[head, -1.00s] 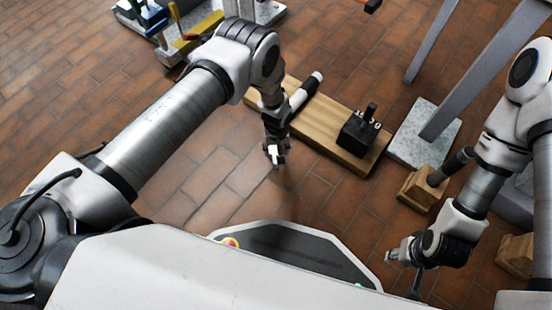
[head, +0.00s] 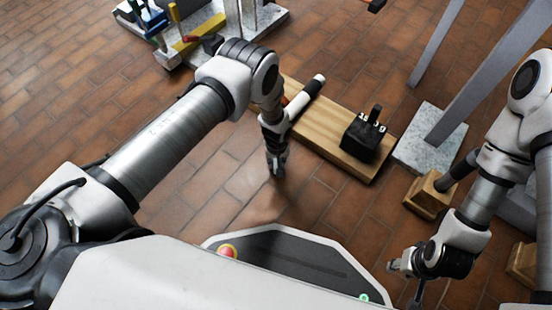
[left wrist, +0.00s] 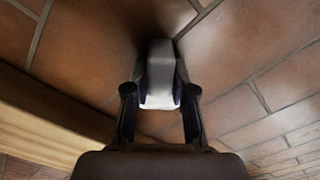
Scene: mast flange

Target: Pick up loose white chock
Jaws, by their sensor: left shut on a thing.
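The white chock (left wrist: 160,72) is a small pale block between the two fingers of my left gripper (left wrist: 160,93) in the left wrist view. The fingers are shut on its sides, and its near end is brightest. In the head view my left gripper (head: 277,172) points down, close over the brick floor just in front of the wooden board. There the chock is hidden by the fingers or too small to tell. My right gripper (head: 395,265) is low at the right, away from the chock; its jaw state is unclear.
A wooden board (head: 335,152) carries a black block with pegs (head: 365,137). A speckled stone slab (head: 428,148) with grey posts and a wooden block (head: 428,195) stand to its right. A rack with coloured parts (head: 190,35) is at the back left. Floor before the board is clear.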

